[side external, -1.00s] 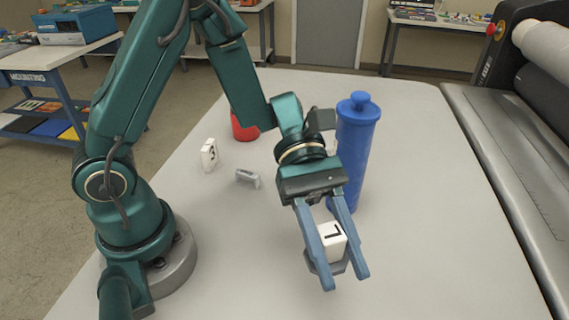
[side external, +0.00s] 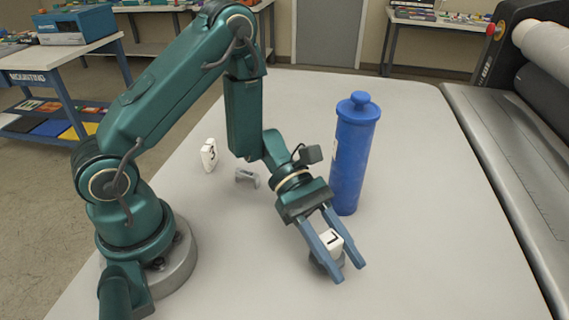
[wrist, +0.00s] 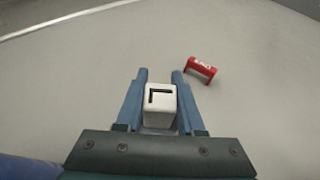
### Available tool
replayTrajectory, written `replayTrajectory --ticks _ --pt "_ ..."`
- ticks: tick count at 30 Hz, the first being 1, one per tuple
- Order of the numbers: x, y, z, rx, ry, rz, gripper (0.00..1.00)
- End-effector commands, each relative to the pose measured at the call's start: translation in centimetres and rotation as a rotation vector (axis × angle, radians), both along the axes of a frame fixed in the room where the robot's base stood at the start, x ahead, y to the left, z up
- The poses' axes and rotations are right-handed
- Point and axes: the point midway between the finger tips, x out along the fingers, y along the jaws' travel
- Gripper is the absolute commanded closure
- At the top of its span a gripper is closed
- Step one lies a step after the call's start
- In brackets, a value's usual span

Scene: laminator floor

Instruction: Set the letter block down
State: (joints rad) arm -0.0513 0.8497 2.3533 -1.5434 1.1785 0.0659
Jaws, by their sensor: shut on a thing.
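The letter block (side external: 334,243) is white with a black L-like mark. It sits between the two blue fingers of my gripper (side external: 350,272), which is shut on it. In the wrist view the block (wrist: 158,108) lies between the fingers of my gripper (wrist: 160,72), with its marked face toward the camera. In the side view a grey shape shows under the block. I cannot tell whether the block touches the table (side external: 430,250).
A tall blue bottle (side external: 354,150) stands close behind my gripper. A white block marked 3 (side external: 209,155) and a small grey bracket-shaped piece (side external: 247,177) are farther back. A red bracket-shaped piece (wrist: 201,67) shows in the wrist view. The table's right side is clear.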

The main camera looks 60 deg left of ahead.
Motion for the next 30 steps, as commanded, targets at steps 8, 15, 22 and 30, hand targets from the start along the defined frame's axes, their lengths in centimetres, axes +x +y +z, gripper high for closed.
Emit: replayTrajectory --ticks 8,15,22,30 --pt "0.0 0.0 -0.9 -0.001 -0.001 -0.002 1.00" --pt "0.0 0.0 -0.9 -0.001 -0.001 -0.002 1.00" --pt "0.0 0.0 -1.0 -0.001 -0.001 -0.001 1.00" --pt "0.0 0.0 -1.5 -0.002 0.000 0.000 1.00"
